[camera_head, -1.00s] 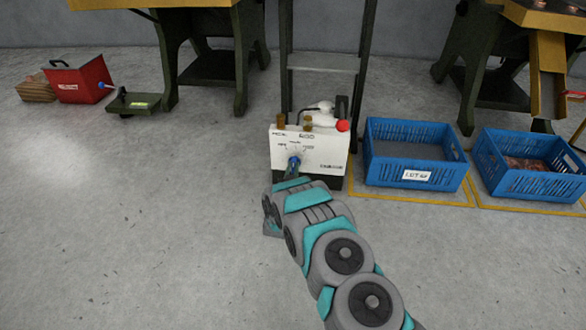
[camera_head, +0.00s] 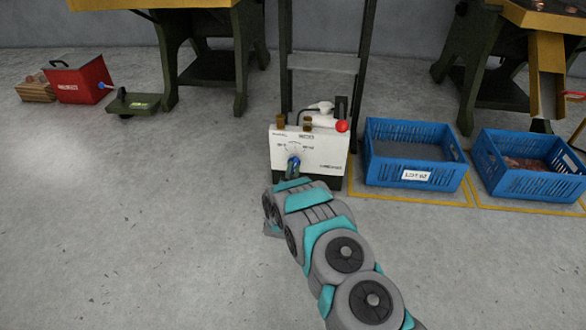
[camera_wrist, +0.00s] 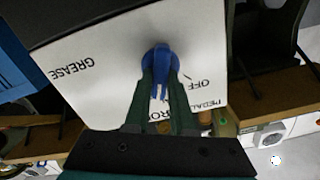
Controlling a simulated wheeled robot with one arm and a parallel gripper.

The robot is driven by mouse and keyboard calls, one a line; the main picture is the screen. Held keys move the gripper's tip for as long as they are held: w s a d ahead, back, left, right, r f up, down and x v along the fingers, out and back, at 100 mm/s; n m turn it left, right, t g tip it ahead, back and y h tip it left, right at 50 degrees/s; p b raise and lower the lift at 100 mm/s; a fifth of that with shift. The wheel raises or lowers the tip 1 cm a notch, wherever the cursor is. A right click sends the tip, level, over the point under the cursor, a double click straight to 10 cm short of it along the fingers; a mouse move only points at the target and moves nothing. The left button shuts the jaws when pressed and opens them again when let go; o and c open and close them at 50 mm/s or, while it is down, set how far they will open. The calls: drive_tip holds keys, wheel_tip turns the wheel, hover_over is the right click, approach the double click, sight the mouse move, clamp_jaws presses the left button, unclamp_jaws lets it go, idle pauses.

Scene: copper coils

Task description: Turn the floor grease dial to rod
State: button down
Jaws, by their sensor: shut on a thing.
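The white grease box (camera_head: 322,155) stands on the floor in front of a dark upright frame. Its front carries a small blue dial (camera_head: 293,160), which also shows large in the wrist view (camera_wrist: 161,56). My gripper (camera_wrist: 161,78) is shut on the dial, one dark finger on each side. In the wrist view, the dial's narrow blue pointer lies between the fingers, towards the partly hidden label starting "RO". In the head view my arm hides the panel just below the dial.
Two blue crates (camera_head: 408,184) (camera_head: 520,188) stand right of the box inside yellow floor lines. A red box (camera_head: 80,80) and a low green pedal (camera_head: 138,103) are at the far left. Dark machine legs stand behind. The floor at left is clear.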

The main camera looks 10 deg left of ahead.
drive_tip(key=shift+d+m, duration=0.1)
drive_tip(key=shift+m, duration=1.5)
drive_tip(key=c, duration=0.8)
unclamp_jaws()
drive_tip(key=shift+o, duration=0.2)
drive_tip(key=shift+s, duration=0.1)
drive_tip(key=s+p, duration=0.1)
drive_tip(key=s, duration=0.6)
drive_tip(key=shift+s, duration=0.3)
drive_tip(key=shift+f, duration=0.1)
